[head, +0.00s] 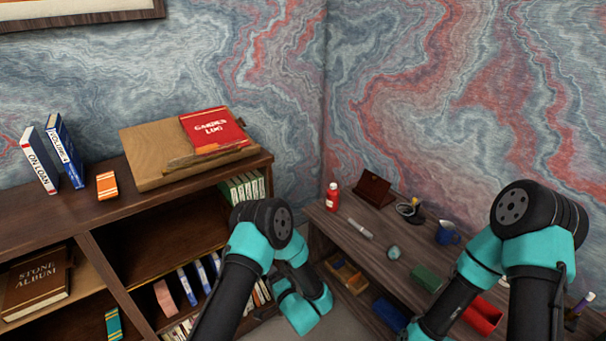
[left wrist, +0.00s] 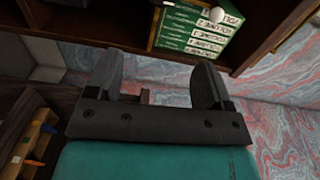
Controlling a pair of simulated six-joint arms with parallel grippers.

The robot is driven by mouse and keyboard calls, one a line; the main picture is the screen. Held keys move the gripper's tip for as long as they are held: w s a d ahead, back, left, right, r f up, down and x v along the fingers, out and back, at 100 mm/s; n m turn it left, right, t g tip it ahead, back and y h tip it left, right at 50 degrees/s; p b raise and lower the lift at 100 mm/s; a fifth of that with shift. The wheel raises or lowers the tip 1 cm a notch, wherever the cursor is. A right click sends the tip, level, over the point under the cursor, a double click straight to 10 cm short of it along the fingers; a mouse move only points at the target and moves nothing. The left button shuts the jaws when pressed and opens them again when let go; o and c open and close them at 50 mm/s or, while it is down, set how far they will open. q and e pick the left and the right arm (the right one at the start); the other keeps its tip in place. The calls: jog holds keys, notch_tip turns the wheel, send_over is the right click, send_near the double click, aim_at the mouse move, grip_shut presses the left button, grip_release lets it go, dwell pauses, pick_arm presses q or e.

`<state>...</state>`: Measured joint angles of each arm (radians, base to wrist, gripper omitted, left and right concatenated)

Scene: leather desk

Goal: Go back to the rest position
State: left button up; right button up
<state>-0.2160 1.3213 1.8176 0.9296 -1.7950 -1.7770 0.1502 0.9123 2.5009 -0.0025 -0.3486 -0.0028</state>
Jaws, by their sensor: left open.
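My left arm (head: 232,280) rises from the bottom of the head view, bends at its elbow, and its teal wrist (head: 305,312) hangs low in the gap between bookcase and desk. In the left wrist view my left gripper (left wrist: 155,85) shows two dark fingers spread wide apart, with nothing held between them. Its fingers cannot be made out in the head view. My right arm (head: 530,250) is bent over the desk at the right, and its forearm runs down out of the picture, so its gripper does not show.
A bookcase (head: 180,222) stands at left, with a red book (head: 212,130) on a wooden board (head: 150,150) on top. Green volumes (head: 242,188) sit near its right end and show in the left wrist view (left wrist: 195,28). The desk (head: 345,222) holds a red bottle (head: 333,196) and blue mug (head: 446,233).

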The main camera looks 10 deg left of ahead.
pick_arm(q)
jog(key=s+a+f+n+g+h, duration=0.45)
jog(key=s+f+h, duration=0.2)
jog(key=h, duration=0.45)
jog(key=s+r+n+g+h, duration=0.1)
jog(key=s+n+g+h, duration=0.4)
jog(key=s, duration=1.3)
jog(key=n+g, duration=0.1)
jog(key=g, duration=0.1)
jog(key=shift+g, duration=0.35)
jog(key=shift+a, duration=0.1)
